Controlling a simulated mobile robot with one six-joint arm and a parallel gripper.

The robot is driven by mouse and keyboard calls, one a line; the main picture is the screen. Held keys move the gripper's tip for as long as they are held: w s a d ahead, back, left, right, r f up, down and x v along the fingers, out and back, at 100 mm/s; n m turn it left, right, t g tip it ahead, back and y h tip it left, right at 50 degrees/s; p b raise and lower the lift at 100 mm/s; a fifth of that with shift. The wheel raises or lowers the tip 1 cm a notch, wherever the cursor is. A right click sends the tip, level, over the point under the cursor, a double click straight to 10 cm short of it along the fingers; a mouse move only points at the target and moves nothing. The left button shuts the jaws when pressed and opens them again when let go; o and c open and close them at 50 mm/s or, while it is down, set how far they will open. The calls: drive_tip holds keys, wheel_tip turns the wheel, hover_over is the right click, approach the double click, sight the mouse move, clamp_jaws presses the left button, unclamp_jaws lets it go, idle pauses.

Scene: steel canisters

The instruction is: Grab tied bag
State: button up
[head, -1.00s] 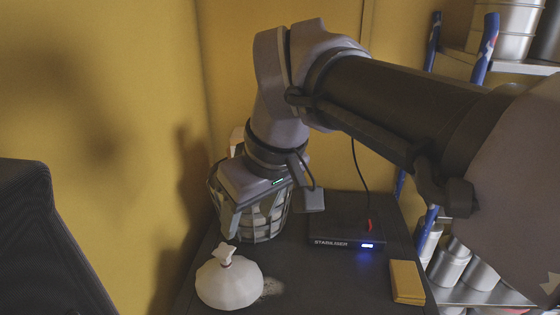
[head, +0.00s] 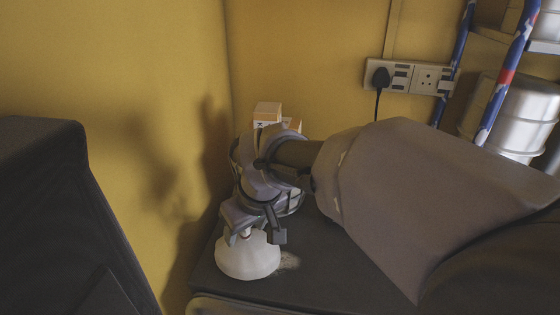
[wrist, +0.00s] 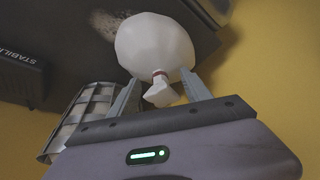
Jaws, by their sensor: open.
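The tied bag (head: 248,260) is a white, rounded bag standing on the dark table top, with a knotted neck. In the head view my gripper (head: 252,236) is right above it, and its fingers hide most of the neck. In the wrist view the bag (wrist: 152,45) shows with its neck and flared top (wrist: 160,93) between the two fingers of my gripper (wrist: 160,88). The fingers are apart, with a gap on each side of the neck. My gripper is open and holds nothing.
A wire basket (head: 292,203) with box-like things stands right behind my gripper; its slatted side shows in the wrist view (wrist: 85,112). The dark table (head: 320,262) has a pale patch beside the bag. A yellow wall (head: 130,50) is close on the left. A dark chair-like thing (head: 60,220) stands at far left.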

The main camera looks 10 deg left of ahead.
drive_tip(key=shift+s+r, duration=0.1)
drive_tip(key=shift+s, duration=0.05)
drive_tip(key=shift+c, duration=0.5)
drive_tip(key=c, duration=0.3)
clamp_jaws()
idle(0.4)
